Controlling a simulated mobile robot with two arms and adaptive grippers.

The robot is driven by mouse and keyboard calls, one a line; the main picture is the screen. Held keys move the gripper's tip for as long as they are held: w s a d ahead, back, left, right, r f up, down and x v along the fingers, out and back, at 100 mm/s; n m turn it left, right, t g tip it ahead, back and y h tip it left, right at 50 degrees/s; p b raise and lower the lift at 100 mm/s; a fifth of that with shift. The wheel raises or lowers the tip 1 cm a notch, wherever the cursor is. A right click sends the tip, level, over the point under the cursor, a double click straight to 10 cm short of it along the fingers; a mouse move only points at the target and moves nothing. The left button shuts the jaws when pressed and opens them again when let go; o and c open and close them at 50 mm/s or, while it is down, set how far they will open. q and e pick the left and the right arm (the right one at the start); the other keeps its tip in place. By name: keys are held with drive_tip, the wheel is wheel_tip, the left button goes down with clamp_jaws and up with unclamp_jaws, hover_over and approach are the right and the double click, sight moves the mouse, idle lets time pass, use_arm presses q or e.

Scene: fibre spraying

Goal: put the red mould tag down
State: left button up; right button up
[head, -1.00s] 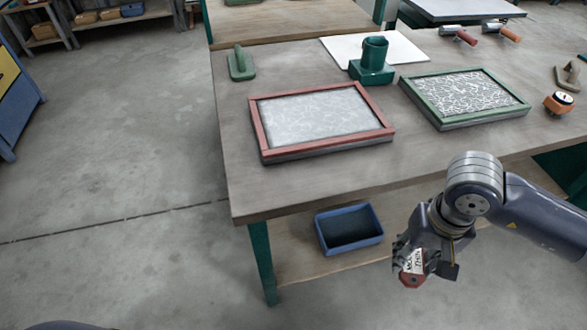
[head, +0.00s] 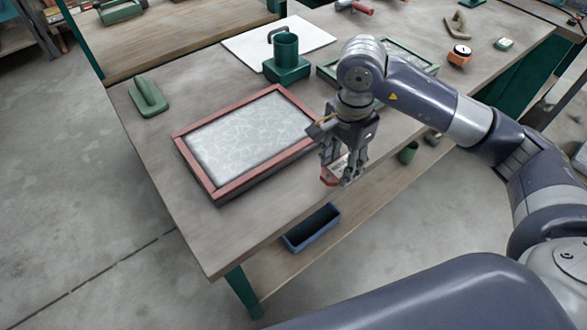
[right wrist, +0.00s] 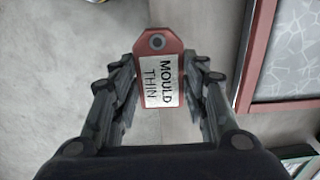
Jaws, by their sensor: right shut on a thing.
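The red mould tag (right wrist: 158,42) is between the fingers of my right gripper (right wrist: 160,80) in the right wrist view. Its white label reads "MOULD THIN". In the head view the tag (head: 329,178) shows partly below the right gripper (head: 343,172), which is shut on it. The gripper is at the right front corner of the red-framed mould (head: 246,176), by the table's front edge. The mould has a pale, fibre-patterned surface, and its red frame also shows at the right of the wrist view (right wrist: 254,60). My left gripper is not in view.
The workbench (head: 185,225) has bare room left and front of the red frame. A green trowel-like block (head: 148,98), a green cup on a base (head: 286,62) and a partly hidden green frame (head: 415,58) stand on it. A blue bin (head: 312,229) sits on the lower shelf.

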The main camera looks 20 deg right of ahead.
drive_tip(key=a, duration=0.2)
drive_tip(key=w+a+p, duration=0.1)
drive_tip(key=a, duration=0.1)
drive_tip(key=shift+w+a, duration=0.1)
drive_tip(key=shift+w, duration=0.05)
drive_tip(key=p, duration=0.2)
hover_over(294, 185)
drive_tip(key=shift+f, duration=0.6)
wheel_tip(294, 185, down, 3)
drive_tip(key=shift+r+p, duration=0.1)
drive_tip(key=shift+p, duration=0.55)
drive_tip(key=shift+f, duration=0.3)
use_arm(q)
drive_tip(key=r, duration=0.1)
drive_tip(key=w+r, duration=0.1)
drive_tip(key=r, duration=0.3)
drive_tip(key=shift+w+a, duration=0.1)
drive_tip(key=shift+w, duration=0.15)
